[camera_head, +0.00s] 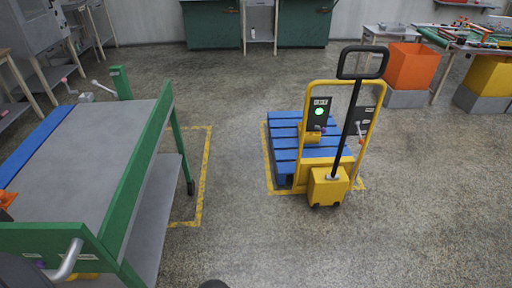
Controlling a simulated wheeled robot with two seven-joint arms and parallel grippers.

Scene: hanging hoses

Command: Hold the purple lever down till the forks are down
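A yellow pallet truck (328,186) with a tall black handle (352,110) stands right of centre. Its forks are hidden beneath a blue slatted pallet (284,143), so their height cannot be told. A dark panel on its frame has a lit green light (319,111). A small purple part (319,128), possibly the purple lever, shows just below this panel; its exact shape is too small to tell. A second lever with a reddish-orange end (361,138) is on the truck's right side. Neither of my grippers is in view.
A green-framed cart (118,150) with a grey top fills the left. Yellow floor lines (205,175) mark bays. An orange bin (409,66) and tables stand at the back right. The floor between cart and truck is clear.

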